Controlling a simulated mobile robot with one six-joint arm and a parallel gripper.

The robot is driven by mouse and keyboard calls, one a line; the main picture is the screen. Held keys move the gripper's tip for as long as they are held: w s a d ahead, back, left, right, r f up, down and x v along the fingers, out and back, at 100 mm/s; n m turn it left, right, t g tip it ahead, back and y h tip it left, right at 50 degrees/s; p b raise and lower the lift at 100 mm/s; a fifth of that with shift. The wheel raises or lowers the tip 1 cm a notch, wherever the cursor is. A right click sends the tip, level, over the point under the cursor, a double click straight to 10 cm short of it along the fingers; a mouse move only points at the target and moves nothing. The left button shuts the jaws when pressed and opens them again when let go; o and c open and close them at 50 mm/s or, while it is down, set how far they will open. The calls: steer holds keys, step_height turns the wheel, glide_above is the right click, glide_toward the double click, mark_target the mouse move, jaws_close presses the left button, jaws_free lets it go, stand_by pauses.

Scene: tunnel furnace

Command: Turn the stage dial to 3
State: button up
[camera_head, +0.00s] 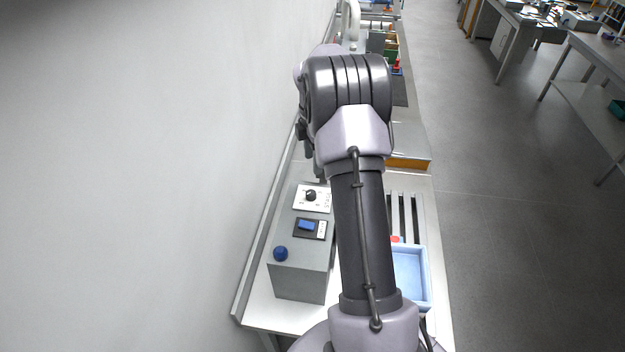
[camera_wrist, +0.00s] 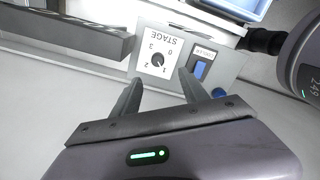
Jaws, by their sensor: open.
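The stage dial (camera_head: 311,195) is a small black knob on a white plate, on top of a grey control box (camera_head: 298,278). In the wrist view the dial (camera_wrist: 158,59) sits on its plate marked STAGE, seen upside down, with the numbers 0 to 3 around it. Which number its pointer faces is too small to tell. My gripper (camera_wrist: 160,90) is open and empty, its fingertips apart on the near side of the dial in the picture; contact does not show.
Beside the dial is a blue rocker switch (camera_head: 306,225) on a dark plate, and beyond it a round blue knob (camera_head: 280,253). A light-blue tray (camera_head: 425,280) stands right of the box. A wall (camera_head: 150,180) runs along the left; open floor (camera_head: 500,220) lies right.

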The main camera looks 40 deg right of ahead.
mark_target(311, 192)
steer(key=f, duration=1.3)
steer(key=shift+w+a, duration=0.1)
steer(key=shift+w, duration=0.2)
steer(key=shift+w+f, duration=0.2)
steer(key=shift+f, duration=0.4)
steer(key=shift+s, duration=0.1)
steer(key=shift+c, duration=0.4)
jaws_close()
